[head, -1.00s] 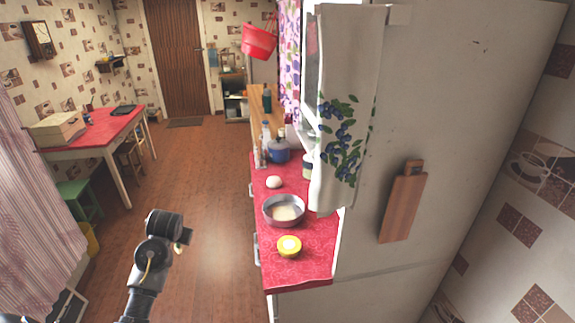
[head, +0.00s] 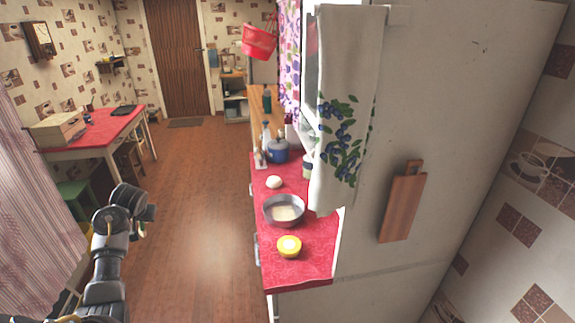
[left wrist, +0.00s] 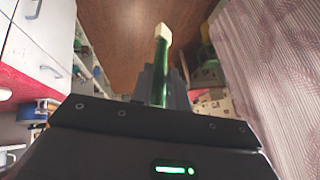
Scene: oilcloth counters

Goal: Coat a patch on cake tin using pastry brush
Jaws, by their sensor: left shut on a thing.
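The cake tin (head: 299,213) is a round grey metal pan on the red counter. Its inside has a pale area at the bottom. My left gripper (left wrist: 161,88) is shut on the pastry brush (left wrist: 160,65), which has a green handle and a pale cream head pointing away from the gripper. In the head view the left arm is over the floor at the left, well apart from the tin, and its fingers and the brush are mostly hidden. My right gripper is not in view.
A yellow bowl (head: 289,254) with pale contents stands in front of the tin on the red counter (head: 312,268). A white round item (head: 274,182) and a blue pot (head: 278,152) are behind it. A towel (head: 343,100) hangs at the right. The floor between is clear.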

